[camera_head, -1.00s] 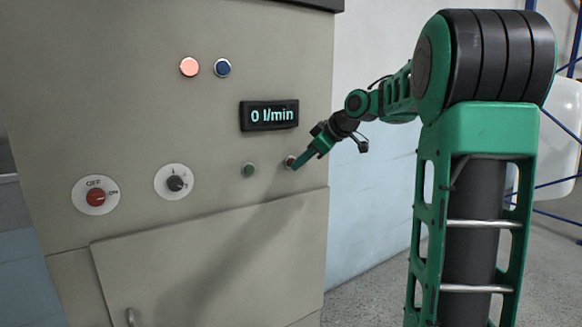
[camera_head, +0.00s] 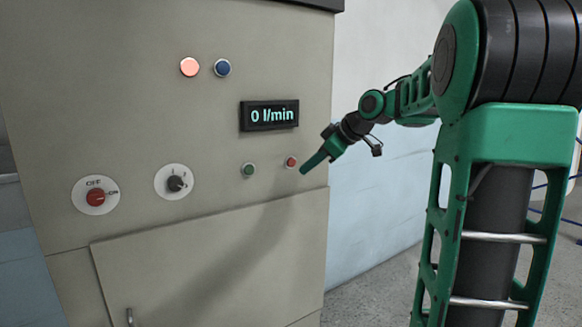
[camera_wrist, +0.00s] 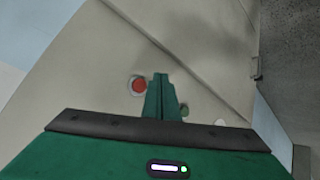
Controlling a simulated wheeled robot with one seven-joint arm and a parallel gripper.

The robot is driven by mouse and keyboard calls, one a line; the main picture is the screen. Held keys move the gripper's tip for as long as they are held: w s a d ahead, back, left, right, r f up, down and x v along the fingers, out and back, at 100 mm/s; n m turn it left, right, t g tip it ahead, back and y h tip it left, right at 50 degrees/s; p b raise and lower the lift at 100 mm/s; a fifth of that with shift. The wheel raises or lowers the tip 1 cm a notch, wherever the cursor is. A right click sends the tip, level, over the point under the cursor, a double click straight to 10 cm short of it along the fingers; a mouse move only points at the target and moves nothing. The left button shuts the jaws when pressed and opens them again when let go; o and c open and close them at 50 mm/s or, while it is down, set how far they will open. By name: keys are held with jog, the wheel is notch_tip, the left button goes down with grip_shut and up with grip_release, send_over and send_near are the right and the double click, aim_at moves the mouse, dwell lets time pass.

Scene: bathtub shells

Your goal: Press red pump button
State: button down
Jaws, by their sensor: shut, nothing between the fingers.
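The red pump button (camera_head: 291,162) is a small round button low on the right side of the beige panel. It also shows in the wrist view (camera_wrist: 138,86), just left of the fingertips. My gripper (camera_head: 304,172) is shut and empty, its fingertips a little right of and below the red button in the head view and apart from it. In the wrist view the closed fingers (camera_wrist: 160,76) point toward the panel. The display (camera_head: 270,115) above the button reads 0 l/min.
A green button (camera_head: 248,170) sits left of the red one. Further left are a black knob (camera_head: 176,183) and a red OFF/ON switch (camera_head: 96,197). An orange light (camera_head: 189,67) and a blue one (camera_head: 222,68) are above. A cabinet door (camera_head: 215,262) is below.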

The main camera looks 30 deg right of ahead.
jog(key=shift+s, duration=0.95)
jog(key=s+a+f+m+g+h, duration=0.1)
jog(key=s+f+m+g, duration=0.2)
jog(key=s+f, duration=0.4)
jog(key=s+a+f+m+g+h, duration=0.1)
jog(key=s+f+m, duration=0.5)
jog(key=s, duration=0.9)
jog(key=s+a+f+m+g+h, duration=0.1)
jog(key=s+a+f+m+g, duration=0.2)
jog(key=s+f+m+g, duration=0.2)
jog(key=s+f, duration=0.3)
jog(key=s, duration=0.4)
jog(key=shift+w+a, duration=0.1)
jog(key=shift+w+f, duration=0.2)
jog(key=shift+w, duration=0.3)
